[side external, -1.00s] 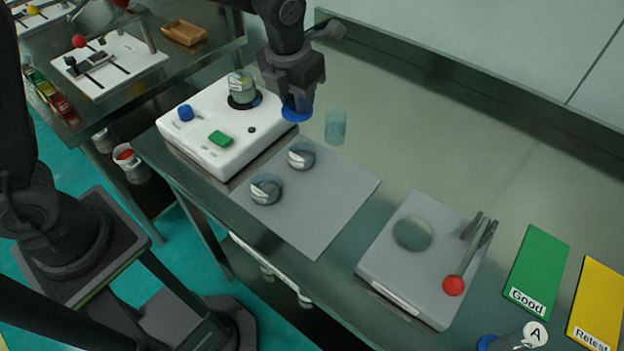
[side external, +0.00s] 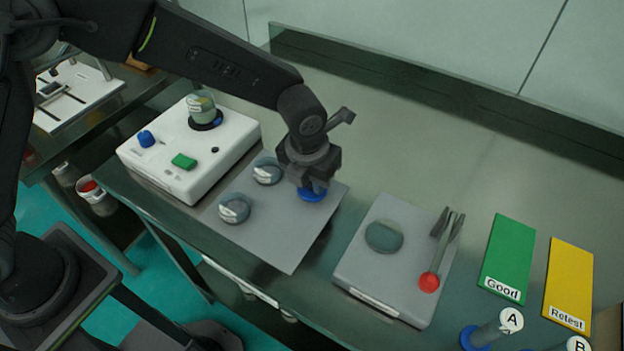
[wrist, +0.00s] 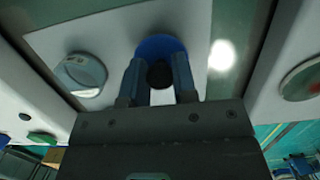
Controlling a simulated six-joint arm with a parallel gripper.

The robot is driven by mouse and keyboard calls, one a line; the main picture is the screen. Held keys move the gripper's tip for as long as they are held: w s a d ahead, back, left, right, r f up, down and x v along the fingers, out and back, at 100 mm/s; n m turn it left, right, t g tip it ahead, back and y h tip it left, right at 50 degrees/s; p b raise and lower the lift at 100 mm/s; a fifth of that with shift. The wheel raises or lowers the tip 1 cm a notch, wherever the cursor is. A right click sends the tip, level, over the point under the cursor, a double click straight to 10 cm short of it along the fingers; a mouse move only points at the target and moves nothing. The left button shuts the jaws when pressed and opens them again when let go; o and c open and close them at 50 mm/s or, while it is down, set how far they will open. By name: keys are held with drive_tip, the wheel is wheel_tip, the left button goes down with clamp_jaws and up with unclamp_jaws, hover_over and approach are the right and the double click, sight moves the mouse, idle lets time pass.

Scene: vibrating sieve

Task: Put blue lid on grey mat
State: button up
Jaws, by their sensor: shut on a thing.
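The blue lid (side external: 312,194) is at the tips of my gripper (side external: 314,184), over the right part of the grey mat (side external: 270,236). In the wrist view my gripper (wrist: 158,80) has its two fingers closed around the dark knob of the blue lid (wrist: 158,46). The lid looks level and very close to the mat. I cannot tell whether it touches the mat. Two round grey lidded pieces, one nearer the front (side external: 235,208) and one farther back (side external: 267,170), sit on the mat to the left of the lid.
The white sieve machine (side external: 185,165) stands left of the mat, with a jar (side external: 201,106) on top. The grey scale (side external: 390,275) stands right, with a red-ended tool (side external: 429,281). Green (side external: 508,258) and yellow (side external: 568,285) plates lie farther right. The mat's front is clear.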

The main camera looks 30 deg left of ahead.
drive_tip(key=shift+f, duration=0.5)
drive_tip(key=shift+f, duration=0.1)
drive_tip(key=o, duration=0.9)
